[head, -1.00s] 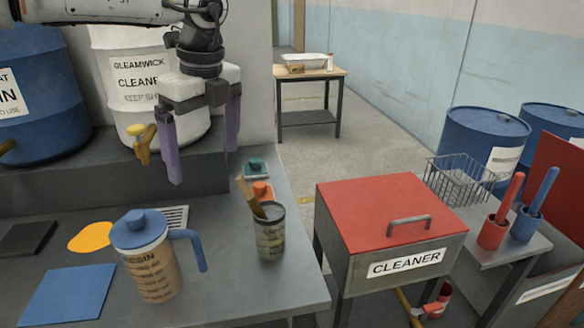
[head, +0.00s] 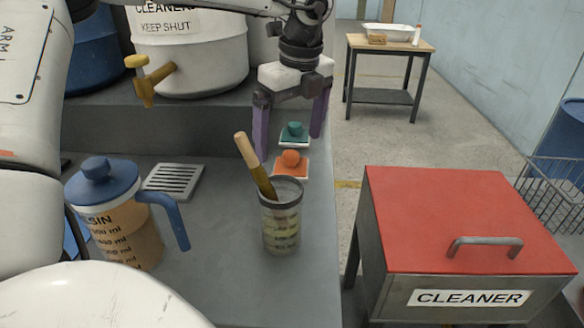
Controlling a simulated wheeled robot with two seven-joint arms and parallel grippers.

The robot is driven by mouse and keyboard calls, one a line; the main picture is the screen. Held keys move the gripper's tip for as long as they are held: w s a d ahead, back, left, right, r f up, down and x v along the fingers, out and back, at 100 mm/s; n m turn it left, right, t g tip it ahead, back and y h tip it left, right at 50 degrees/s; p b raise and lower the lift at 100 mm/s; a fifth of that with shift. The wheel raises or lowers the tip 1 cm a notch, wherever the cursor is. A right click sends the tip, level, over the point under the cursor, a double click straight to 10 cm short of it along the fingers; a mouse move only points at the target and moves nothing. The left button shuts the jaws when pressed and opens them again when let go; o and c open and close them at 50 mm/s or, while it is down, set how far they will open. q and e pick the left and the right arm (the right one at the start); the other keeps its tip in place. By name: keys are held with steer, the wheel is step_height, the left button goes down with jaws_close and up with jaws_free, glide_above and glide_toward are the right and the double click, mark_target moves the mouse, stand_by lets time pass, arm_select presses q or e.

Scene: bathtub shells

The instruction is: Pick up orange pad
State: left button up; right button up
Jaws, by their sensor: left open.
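The orange pad (head: 292,163) is a small square with an orange knob on top, lying on the grey bench near its right edge. A similar teal pad (head: 294,133) lies just behind it. My left gripper (head: 289,145) points down with purple fingers spread open and empty. In the picture its fingers stand on either side of the teal pad, with the orange pad just below; its exact height above them is hard to tell. My right gripper does not show.
A cup (head: 281,222) with a wooden-handled brush stands in front of the orange pad. A blue-lidded resin jug (head: 120,220) stands left. A drum tap (head: 148,80) sticks out behind. A red-lidded cleaner bin (head: 450,220) stands right of the bench, across a gap.

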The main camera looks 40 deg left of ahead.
mark_target(291, 154)
arm_select(q)
steer(key=f, duration=0.3)
steer(key=w+a+f, duration=0.1)
steer(key=f, duration=0.1)
steer(key=shift+f, duration=0.35)
steer(key=c, duration=1)
steer(key=shift+r, duration=0.1)
